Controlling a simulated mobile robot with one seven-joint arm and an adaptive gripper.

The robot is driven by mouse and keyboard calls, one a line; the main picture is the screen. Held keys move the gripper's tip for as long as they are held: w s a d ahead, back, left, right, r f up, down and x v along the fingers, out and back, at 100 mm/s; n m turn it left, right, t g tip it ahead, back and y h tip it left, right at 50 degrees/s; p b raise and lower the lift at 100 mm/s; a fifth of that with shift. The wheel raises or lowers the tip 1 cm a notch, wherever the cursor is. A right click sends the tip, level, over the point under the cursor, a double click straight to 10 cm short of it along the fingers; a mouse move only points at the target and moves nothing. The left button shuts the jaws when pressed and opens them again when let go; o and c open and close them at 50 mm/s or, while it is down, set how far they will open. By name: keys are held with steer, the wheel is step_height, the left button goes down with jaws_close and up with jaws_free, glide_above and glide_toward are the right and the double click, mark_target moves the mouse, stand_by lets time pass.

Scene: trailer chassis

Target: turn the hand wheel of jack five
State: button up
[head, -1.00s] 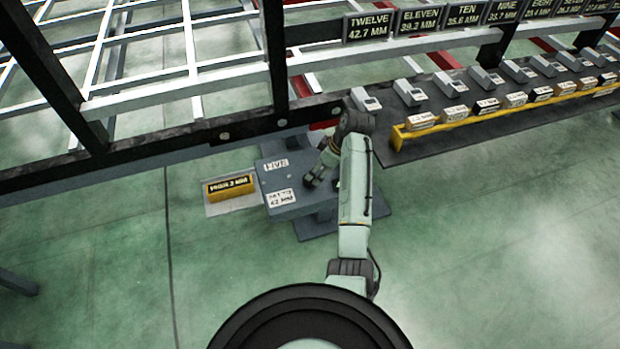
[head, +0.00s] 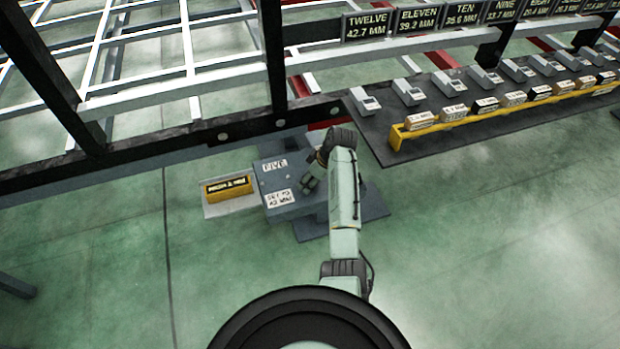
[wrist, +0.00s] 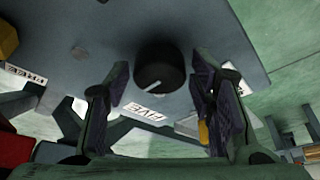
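The jack five box (head: 262,186) is a grey-blue block on a dark base plate, with a "FIVE" label (head: 274,165) and a white set-value label (head: 279,198). In the wrist view the hand wheel (wrist: 160,62) is a round black knob with a white line on its face. My gripper (wrist: 162,80) is open, its two dark-padded fingers on either side of the knob with gaps visible. The "FIVE" label (wrist: 146,112) shows beyond it. In the head view my gripper (head: 310,178) is over the box's right side, and my arm hides the knob.
A yellow readout block (head: 229,188) stands on a pale plate left of the box. The dark chassis beam (head: 170,147) runs behind it. A dark shelf (head: 400,150) with several grey units and a yellow rack (head: 480,117) lies to the right. The green floor in front is clear.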

steer(key=c, duration=0.8)
steer(key=shift+c, duration=0.2)
steer(key=shift+r+p, duration=0.1)
steer(key=shift+p, duration=0.25)
steer(key=m+p, duration=0.2)
steer(key=p, duration=0.1)
steer(key=shift+s+a+r+m+t+h, duration=0.1)
steer(key=shift+r+m+t+h, duration=0.05)
steer(key=shift+m+t+h, duration=0.2)
steer(key=m+t+h+p, duration=0.1)
steer(key=m+p, duration=0.2)
steer(key=m, duration=0.1)
steer(key=shift+a+m+p, duration=0.1)
steer(key=shift+m+p, duration=0.25)
steer(key=m+h+p, duration=0.1)
steer(key=m, duration=0.1)
steer(key=m+h+p, duration=0.1)
steer(key=m, duration=0.2)
steer(key=shift+a+t, duration=0.15)
steer(key=shift+t, duration=0.2)
steer(key=m, duration=0.1)
steer(key=m+h, duration=0.1)
steer(key=m, duration=0.1)
steer(key=m+h, duration=0.1)
steer(key=m, duration=0.1)
steer(key=shift+f+p, duration=0.25)
steer(key=shift+p, duration=0.05)
steer(key=shift+m, duration=0.3)
